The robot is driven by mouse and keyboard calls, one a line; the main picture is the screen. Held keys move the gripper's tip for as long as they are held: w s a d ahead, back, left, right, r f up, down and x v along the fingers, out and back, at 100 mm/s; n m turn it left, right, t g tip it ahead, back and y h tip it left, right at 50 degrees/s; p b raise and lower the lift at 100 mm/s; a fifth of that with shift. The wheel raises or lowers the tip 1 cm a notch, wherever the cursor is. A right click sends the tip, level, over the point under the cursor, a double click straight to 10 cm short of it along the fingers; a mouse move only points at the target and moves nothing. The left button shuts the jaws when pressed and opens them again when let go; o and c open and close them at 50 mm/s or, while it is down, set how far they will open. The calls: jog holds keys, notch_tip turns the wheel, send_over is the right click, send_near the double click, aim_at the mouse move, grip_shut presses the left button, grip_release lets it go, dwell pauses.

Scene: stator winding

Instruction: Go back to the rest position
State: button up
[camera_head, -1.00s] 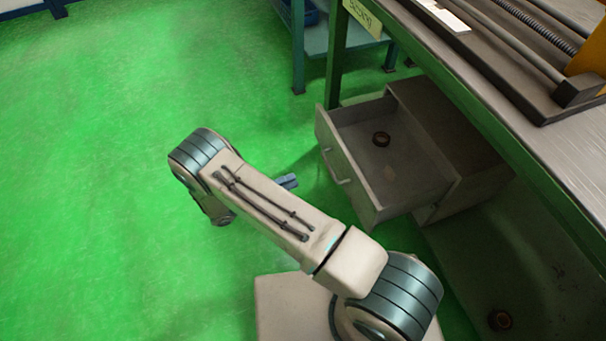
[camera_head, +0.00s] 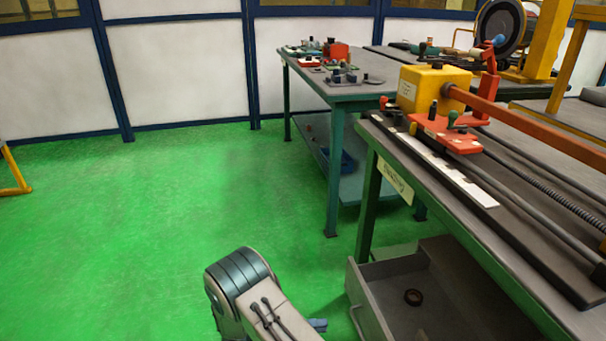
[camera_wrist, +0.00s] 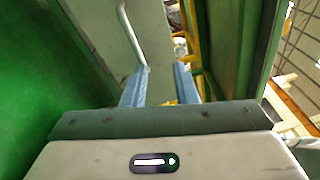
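My gripper (camera_wrist: 162,80) shows in the wrist view with its two blue-grey fingers apart and nothing between them. In the head view only a small blue-grey part of it (camera_head: 318,324) shows beside my arm, at the bottom edge. In the wrist view a pale drawer front with a handle (camera_wrist: 128,30) lies beyond the fingers. I cannot tell the exact gap, but no contact shows. The open grey drawer (camera_head: 372,312) is to the right of my arm in the head view. A small dark ring (camera_head: 413,297) lies inside it.
The workbench (camera_head: 480,245) with a yellow and red machine (camera_head: 432,88) stands above the drawer. A green table (camera_head: 335,90) with small parts stands behind.

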jog(key=s+d+r+m+g+y+p, duration=0.2)
jog(key=d+r+m+y+p, duration=0.15)
jog(key=r+m, duration=0.45)
jog(key=s+d+r+m+g+y+p, duration=0.1)
jog(key=d+r+m+g+y+p, duration=0.2)
jog(key=r, duration=0.8)
jog(key=s+d+r+m+g+y+p, duration=0.15)
jog(key=r+m+y+p, duration=0.35)
jog(key=r, duration=0.5)
jog(key=s+d+r+m+t+y+p, duration=0.1)
jog(key=s+r+m+t+y+p, duration=0.2)
jog(key=r+m, duration=0.6)
jog(key=s+d+r+m+t+y+p, duration=0.2)
jog(key=s+r+m+t+y+p, duration=0.2)
jog(key=s+r+m+p, duration=0.4)
notch_tip(320, 180, up, 6)
jog(key=shift+s+d+f+m+t, duration=0.2)
jog(key=shift+d+m+t, duration=0.15)
jog(key=shift+m, duration=0.55)
